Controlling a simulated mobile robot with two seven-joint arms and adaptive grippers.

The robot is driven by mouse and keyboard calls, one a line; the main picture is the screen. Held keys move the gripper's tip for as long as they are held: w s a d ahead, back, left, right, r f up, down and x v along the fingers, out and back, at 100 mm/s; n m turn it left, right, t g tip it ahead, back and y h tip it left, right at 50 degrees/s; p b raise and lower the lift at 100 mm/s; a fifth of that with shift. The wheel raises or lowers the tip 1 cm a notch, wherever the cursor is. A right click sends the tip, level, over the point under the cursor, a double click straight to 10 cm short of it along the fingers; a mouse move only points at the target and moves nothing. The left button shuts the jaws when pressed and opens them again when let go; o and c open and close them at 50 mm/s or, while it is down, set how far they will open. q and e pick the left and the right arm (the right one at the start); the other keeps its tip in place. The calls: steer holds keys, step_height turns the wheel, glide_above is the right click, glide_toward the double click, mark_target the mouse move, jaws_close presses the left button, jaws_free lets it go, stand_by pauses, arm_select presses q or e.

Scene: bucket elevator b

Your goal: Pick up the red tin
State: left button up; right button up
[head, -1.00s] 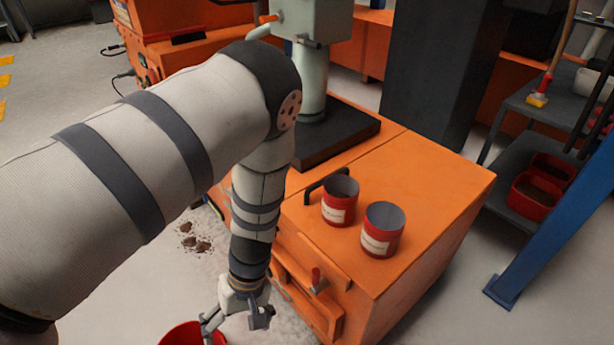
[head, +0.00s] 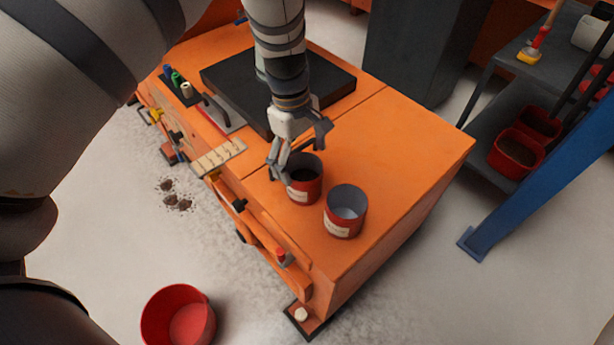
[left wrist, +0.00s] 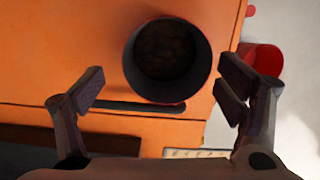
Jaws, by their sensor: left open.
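Two red tins with pale labels stand upright on the orange cabinet top. The left tin (head: 306,188) holds dark brown material, which also shows inside the tin in the left wrist view (left wrist: 167,52). The right tin (head: 344,222) shows a grey inside, with no dark fill visible. My left gripper (head: 300,156) is open at the left tin, coming down from above and behind it. In the left wrist view the open fingers (left wrist: 165,88) lie on either side of the tin's near rim, apart from it. My right gripper is not in view.
A black plate (head: 330,84) lies on the cabinet behind the gripper. A red bucket (head: 178,318) stands on the floor at lower left. A shelf with red bins (head: 516,152) and a blue post (head: 535,190) are at right. The cabinet top right of the tins is clear.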

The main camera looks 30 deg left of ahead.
arm_select(q)
steer(key=f, duration=0.2)
steer(key=d+f, duration=0.1)
steer(key=f, duration=0.1)
steer(key=s+f, duration=0.1)
steer(key=shift+d+f, duration=0.25)
steer(key=shift+f, duration=0.15)
steer(key=c, duration=1.7)
steer(key=shift+r, duration=0.15)
steer(key=shift+c, duration=0.2)
